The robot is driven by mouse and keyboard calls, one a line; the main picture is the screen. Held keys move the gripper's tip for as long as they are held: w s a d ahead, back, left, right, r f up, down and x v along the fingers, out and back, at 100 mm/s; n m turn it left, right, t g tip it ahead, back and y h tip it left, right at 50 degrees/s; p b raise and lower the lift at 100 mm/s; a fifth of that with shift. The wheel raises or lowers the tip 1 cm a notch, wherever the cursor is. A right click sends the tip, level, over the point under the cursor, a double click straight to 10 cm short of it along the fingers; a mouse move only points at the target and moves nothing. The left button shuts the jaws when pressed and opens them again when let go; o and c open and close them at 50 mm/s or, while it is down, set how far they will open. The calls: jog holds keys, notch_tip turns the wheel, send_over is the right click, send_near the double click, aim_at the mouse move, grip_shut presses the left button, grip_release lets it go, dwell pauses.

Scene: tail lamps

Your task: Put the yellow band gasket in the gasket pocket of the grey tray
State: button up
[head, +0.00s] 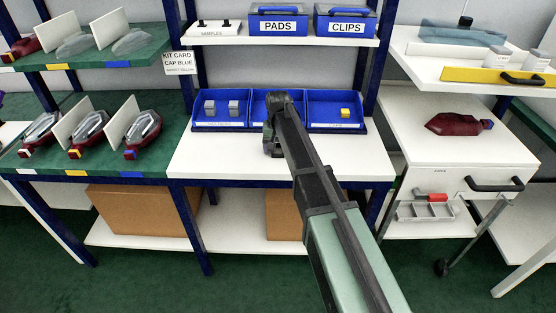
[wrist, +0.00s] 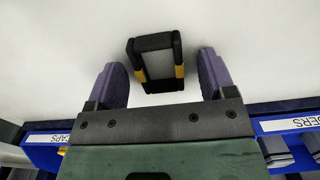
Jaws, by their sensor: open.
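The yellow band gasket shows in the wrist view as a black rectangular ring (wrist: 154,40) with a yellow band on each side. It is over the white bench top (head: 220,160), between my gripper's (wrist: 166,75) two purple fingers, with a gap on either side. My gripper is open and nothing is clasped. In the head view my gripper (head: 273,147) is low over the bench in front of the middle blue bin, and I cannot make out the gasket there. A grey tray with compartments (head: 412,212) is on the cart at the right, below its drawer.
Blue bins (head: 335,125) line the back of the bench; one holds grey blocks (head: 221,108), another a yellow block (head: 345,113). A red object (head: 437,197) is by the tray. A dark red lamp (head: 455,124) lies on the cart top. The bench's right part is clear.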

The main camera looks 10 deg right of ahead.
jog(key=c, duration=1.1)
jog(key=shift+o, duration=0.2)
notch_tip(320, 180, up, 20)
jog(key=p, duration=2)
jog(key=shift+p, duration=0.3)
